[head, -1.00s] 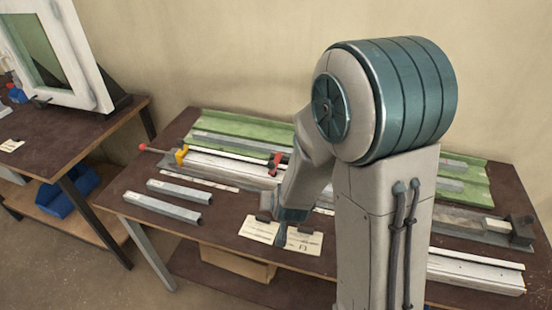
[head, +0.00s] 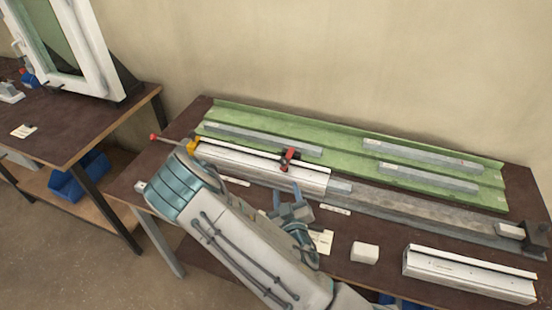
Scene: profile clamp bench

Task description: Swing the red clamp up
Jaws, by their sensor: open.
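The red clamp (head: 289,157) sits on top of the long white profile (head: 255,163), right of the profile's middle. It shows a red part with a dark part below; at this size I cannot tell the handle's exact angle. My gripper (head: 288,205) is open and empty, in front of the profile and just below the clamp in the picture. A gap shows between the gripper and the clamp. My forearm hides the profile's left front and part of the bench.
A yellow block (head: 193,145) with a red-knobbed rod (head: 153,137) is at the profile's left end. Green trays (head: 350,136) with grey bars lie behind. A white block (head: 364,252), a white profile piece (head: 470,275) and paper (head: 322,241) lie in front. A dark stop (head: 536,238) is at right.

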